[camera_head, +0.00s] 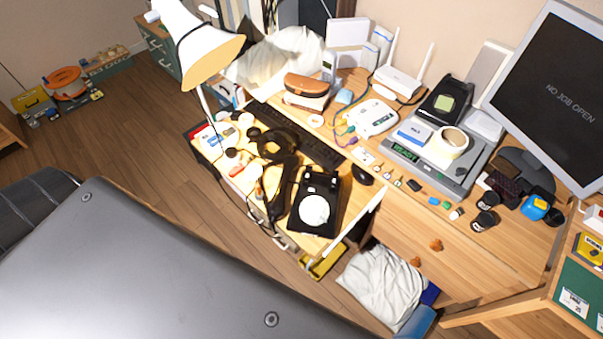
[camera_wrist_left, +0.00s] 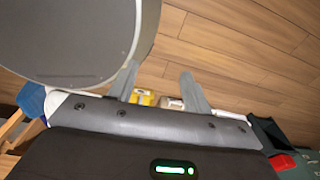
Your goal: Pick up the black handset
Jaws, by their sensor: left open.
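A black dial phone (camera_head: 301,222) with a white dial stands on the lit front part of the wooden desk in the head view. A long black piece that looks like the handset (camera_head: 279,185) lies just left of the phone, with dark cord around it. Its ends are hard to make out against the other black items. My left gripper (camera_wrist_left: 161,92) shows only in the left wrist view. Its two grey fingers are apart with nothing between them, and the wood floor lies beyond. The handset is not seen in that view. My right gripper is in neither view.
Black headphones (camera_head: 287,139) and a dark keyboard (camera_head: 310,146) lie behind the phone, and a mouse (camera_head: 362,175) to its right. A white lamp (camera_head: 190,32) overhangs the desk's left end. A white bag (camera_head: 383,283) sits below the desk front.

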